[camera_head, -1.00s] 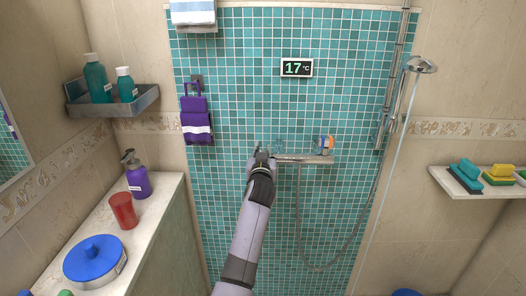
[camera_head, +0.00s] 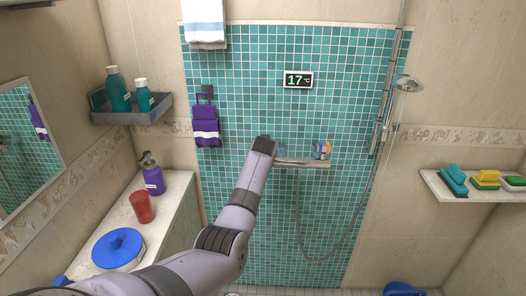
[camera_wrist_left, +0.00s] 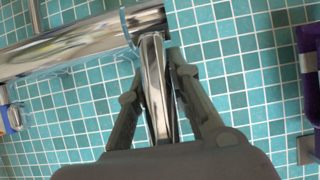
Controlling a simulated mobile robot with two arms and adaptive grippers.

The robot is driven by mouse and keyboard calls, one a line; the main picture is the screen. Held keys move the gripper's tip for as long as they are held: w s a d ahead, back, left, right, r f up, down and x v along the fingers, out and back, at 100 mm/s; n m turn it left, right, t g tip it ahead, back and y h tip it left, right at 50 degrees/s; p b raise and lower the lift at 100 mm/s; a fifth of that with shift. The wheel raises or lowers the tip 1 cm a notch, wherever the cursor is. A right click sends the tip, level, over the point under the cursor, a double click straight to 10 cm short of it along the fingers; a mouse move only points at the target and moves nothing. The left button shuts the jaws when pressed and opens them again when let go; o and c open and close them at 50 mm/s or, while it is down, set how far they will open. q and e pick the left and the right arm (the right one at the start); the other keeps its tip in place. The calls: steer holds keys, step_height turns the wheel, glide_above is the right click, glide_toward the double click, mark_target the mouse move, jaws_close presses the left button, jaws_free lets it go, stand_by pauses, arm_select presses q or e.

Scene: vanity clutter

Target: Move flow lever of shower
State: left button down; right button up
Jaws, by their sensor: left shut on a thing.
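The shower's chrome mixer bar (camera_head: 303,163) is fixed on the teal tiled wall, and it also shows in the left wrist view (camera_wrist_left: 60,50). The flow lever (camera_wrist_left: 154,85) is a chrome handle at the bar's end. My left gripper (camera_head: 265,143) is at the bar's left end. In the left wrist view my left gripper (camera_wrist_left: 160,85) has its two dark fingers on either side of the lever, shut on it. In the head view the lever is hidden behind my gripper. My right gripper is not in view.
A temperature display (camera_head: 298,80) reads 17 °C above the bar. A purple hanging organiser (camera_head: 205,122) is on the wall to the left. A hose and shower head (camera_head: 408,84) are to the right. A counter (camera_head: 180,200) with several items stands at the left.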

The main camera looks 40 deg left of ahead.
arm_select(q)
steer(key=shift+w+a+r, duration=0.1)
steer(key=shift+w+r, duration=0.05)
steer(key=shift+r, duration=0.05)
steer(key=shift+w+g, duration=0.1)
steer(key=shift+g, duration=0.2)
steer(key=shift+w+a+h, duration=0.1)
steer(key=shift+h, duration=0.2)
steer(key=shift+g, duration=0.3)
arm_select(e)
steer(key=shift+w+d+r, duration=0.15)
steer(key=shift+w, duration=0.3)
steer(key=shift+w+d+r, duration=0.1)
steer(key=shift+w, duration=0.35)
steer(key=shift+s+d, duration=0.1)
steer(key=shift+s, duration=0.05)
arm_select(q)
steer(key=c, duration=1.4)
jaws_free()
steer(key=shift+f, duration=0.15)
steer(key=shift+c, duration=0.2)
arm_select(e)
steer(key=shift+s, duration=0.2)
arm_select(q)
steer(key=v, duration=1.2)
